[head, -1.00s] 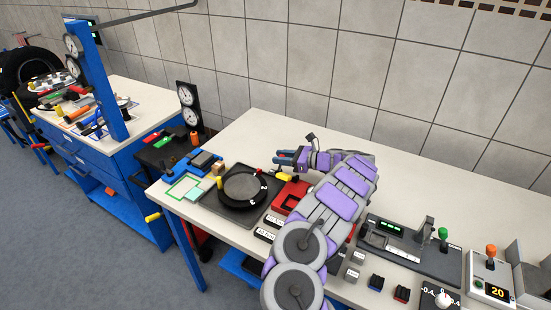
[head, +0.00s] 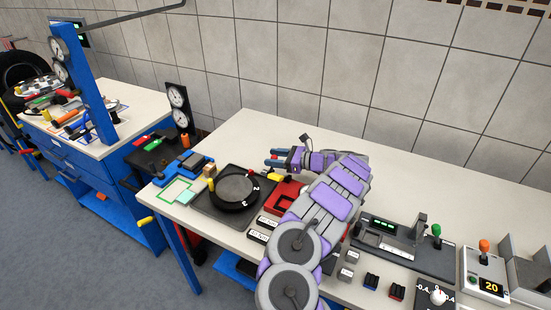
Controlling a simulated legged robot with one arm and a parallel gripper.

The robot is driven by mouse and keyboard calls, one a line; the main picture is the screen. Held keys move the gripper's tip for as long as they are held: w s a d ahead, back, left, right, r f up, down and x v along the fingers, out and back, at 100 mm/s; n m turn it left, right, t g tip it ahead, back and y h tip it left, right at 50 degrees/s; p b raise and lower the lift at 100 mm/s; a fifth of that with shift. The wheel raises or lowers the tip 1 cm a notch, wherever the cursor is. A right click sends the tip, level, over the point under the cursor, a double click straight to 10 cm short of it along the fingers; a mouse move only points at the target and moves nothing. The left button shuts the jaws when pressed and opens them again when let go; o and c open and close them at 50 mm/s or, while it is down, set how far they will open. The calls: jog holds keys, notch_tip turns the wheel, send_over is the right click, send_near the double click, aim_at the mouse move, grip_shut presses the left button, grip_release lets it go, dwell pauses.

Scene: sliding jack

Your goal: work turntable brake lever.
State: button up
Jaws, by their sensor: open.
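The black round turntable (head: 235,190) sits on a dark square base on the white bench. Numbers 2 and 3 show on its right rim. A short yellow handle (head: 274,177) lies at the turntable's right, by the base's back right corner, with a small red piece near it. I cannot tell for sure which of these is the brake lever. My gripper (head: 275,158) is just behind and above the yellow handle, pointing left. My forearm hides part of the bench to the right.
A red open tray (head: 287,197) lies between the turntable and my arm. A wooden block (head: 209,171) and a green-framed pad (head: 177,191) are at the left. A grey device with a green-knobbed lever (head: 436,231) stands right. The bench behind my gripper is clear.

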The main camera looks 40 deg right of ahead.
jog(key=shift+s+r, duration=0.1)
jog(key=shift+s+d, duration=0.1)
jog(key=shift+s, duration=0.15)
jog(key=p+v, duration=0.3)
jog(key=v, duration=1.3)
jog(key=shift+s+d+p, duration=0.2)
jog(key=shift+d+p, duration=0.15)
